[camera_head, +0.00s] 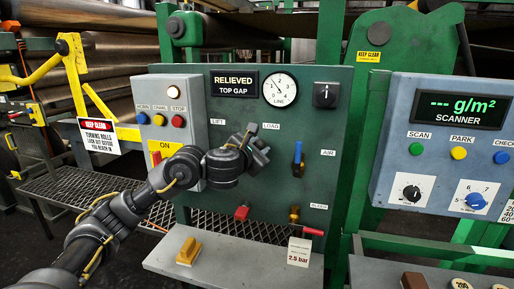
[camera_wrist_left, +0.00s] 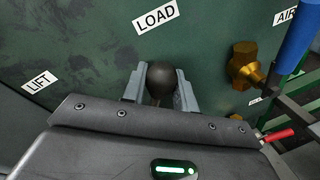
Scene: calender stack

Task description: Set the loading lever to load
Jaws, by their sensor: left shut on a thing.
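The loading lever's round black knob (camera_wrist_left: 161,80) sits between the two grey fingers of my left gripper (camera_wrist_left: 161,92) in the left wrist view. The gripper is shut on the knob, just below the LOAD label (camera_wrist_left: 156,16); the LIFT label (camera_wrist_left: 39,82) is off to the left. In the head view my left gripper (camera_head: 257,149) is against the green panel (camera_head: 230,190), just below and left of the LOAD label (camera_head: 271,126). There the gripper hides the knob, and the lever's shaft cannot be made out. My right gripper is not in view.
The panel display (camera_head: 234,83) reads "RELIEVED TOP GAP", beside a LINE gauge (camera_head: 280,88). A blue-handled AIR valve (camera_head: 298,155) stands right of the gripper. A yellow block (camera_head: 188,250) lies on the ledge.

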